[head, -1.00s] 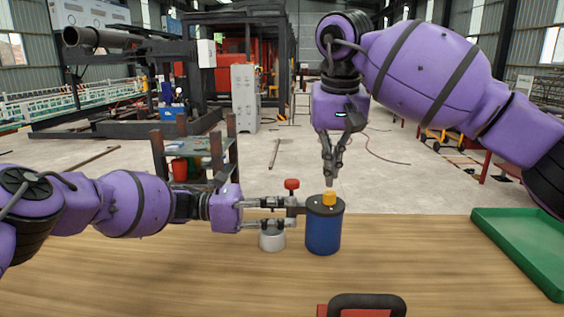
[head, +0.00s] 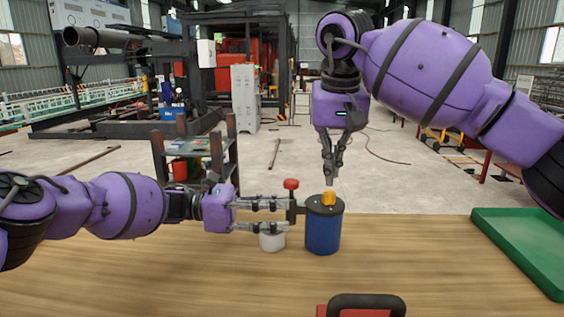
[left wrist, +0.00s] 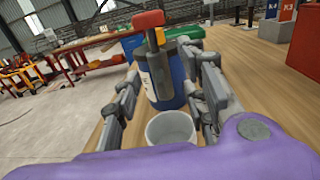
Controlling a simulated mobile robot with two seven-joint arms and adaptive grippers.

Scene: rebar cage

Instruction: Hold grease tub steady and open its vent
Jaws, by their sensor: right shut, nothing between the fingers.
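The grease tub (head: 323,233) is a blue cylinder with a dark lid, upright on the table. A yellow cap, probably the vent (head: 328,198), stands on its lid. A dark post with a red knob (head: 291,184) stands at the tub's left side. My left gripper (head: 286,215) is open and empty, left of the post and tub. In the left wrist view its fingers (left wrist: 165,100) are spread, with the tub (left wrist: 162,78) beyond them. My right gripper (head: 331,182) is shut, pointing down just above the yellow cap; whether it touches is unclear.
A small white cup (head: 271,242) stands below my left fingers; it also shows in the left wrist view (left wrist: 171,127). A green tray (head: 515,255) lies at the table's right. A red item with a black handle (head: 366,301) is at the front edge. Bare wood (head: 170,280) lies front left.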

